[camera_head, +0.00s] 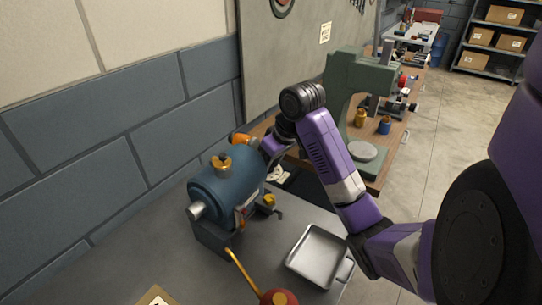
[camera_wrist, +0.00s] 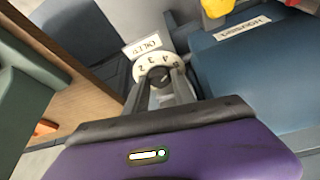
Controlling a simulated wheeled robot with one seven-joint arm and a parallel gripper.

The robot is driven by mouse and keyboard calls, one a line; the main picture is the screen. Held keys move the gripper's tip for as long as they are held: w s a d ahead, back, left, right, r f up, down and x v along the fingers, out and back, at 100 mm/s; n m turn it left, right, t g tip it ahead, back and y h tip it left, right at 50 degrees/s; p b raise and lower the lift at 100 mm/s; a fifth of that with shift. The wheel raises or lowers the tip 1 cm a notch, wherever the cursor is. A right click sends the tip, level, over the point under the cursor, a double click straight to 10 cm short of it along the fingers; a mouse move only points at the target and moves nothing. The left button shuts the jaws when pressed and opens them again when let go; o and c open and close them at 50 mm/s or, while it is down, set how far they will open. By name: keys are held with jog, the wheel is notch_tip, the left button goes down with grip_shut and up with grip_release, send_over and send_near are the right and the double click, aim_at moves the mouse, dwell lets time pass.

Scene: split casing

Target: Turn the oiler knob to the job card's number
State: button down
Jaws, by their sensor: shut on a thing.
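The casing is a dark blue cylinder (camera_head: 228,190) on the grey bench, and its blue side fills the right of the wrist view (camera_wrist: 260,70). In the wrist view a pale round dial (camera_wrist: 151,59) with printed digits, 2 and 3 among them, sits below a white label plate (camera_wrist: 142,46). The small dark oiler knob (camera_wrist: 159,74) is at the dial's centre. My gripper (camera_wrist: 160,82) is shut on the knob, a finger on each side. The knob's pointer direction cannot be made out. In the head view the knob and fingertips are hidden behind the casing and arm.
A grey metal tray (camera_head: 318,262) lies right of the casing. A yellow-handled tool (camera_head: 240,268) and a red round part (camera_head: 279,297) are at the front. A board with paper (camera_head: 153,297) is cut off at the bottom edge. A green press (camera_head: 343,85) stands behind on a wooden bench.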

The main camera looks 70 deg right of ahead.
jog(key=shift+m+p, duration=0.35)
jog(key=shift+m, duration=0.25)
jog(key=shift+h, duration=0.3)
jog(key=c, duration=1.3)
grip_release()
